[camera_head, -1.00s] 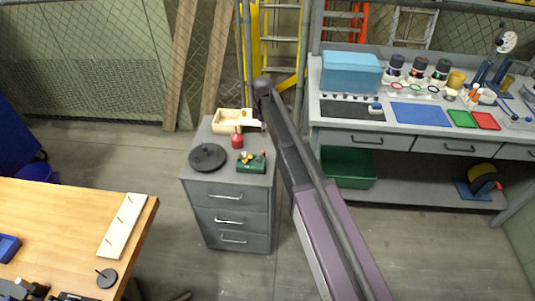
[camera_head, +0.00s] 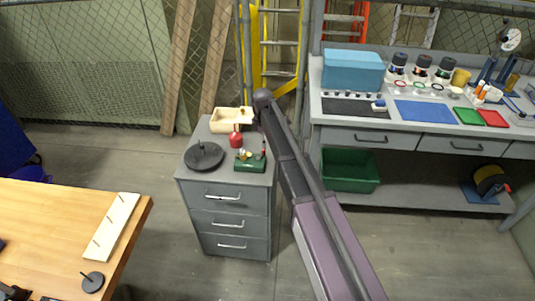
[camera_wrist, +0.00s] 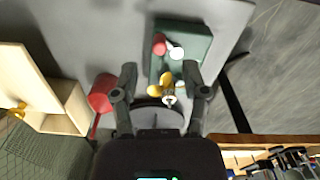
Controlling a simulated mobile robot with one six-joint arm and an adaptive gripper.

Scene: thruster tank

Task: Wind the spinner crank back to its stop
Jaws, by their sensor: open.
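A small green box-shaped unit (camera_head: 250,162) sits on top of the grey drawer cabinet. It carries a yellow part (camera_wrist: 167,80), a pale knob (camera_wrist: 176,53) and a red knob (camera_wrist: 159,44). I cannot tell for sure which part is the spinner crank or how far it is turned. In the wrist view my gripper (camera_wrist: 161,76) is open, with its fingertips to either side of the yellow part in the picture. No contact shows. A dark round disc (camera_head: 204,155) with an upright pin lies left of the unit. In the head view my gripper cannot be made out.
A red object (camera_head: 236,139) and an open wooden tray (camera_head: 231,120) stand behind the unit on the cabinet (camera_head: 230,197). A wooden table (camera_head: 50,215) is at left. A workbench (camera_head: 420,143) with bins and tools is at right.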

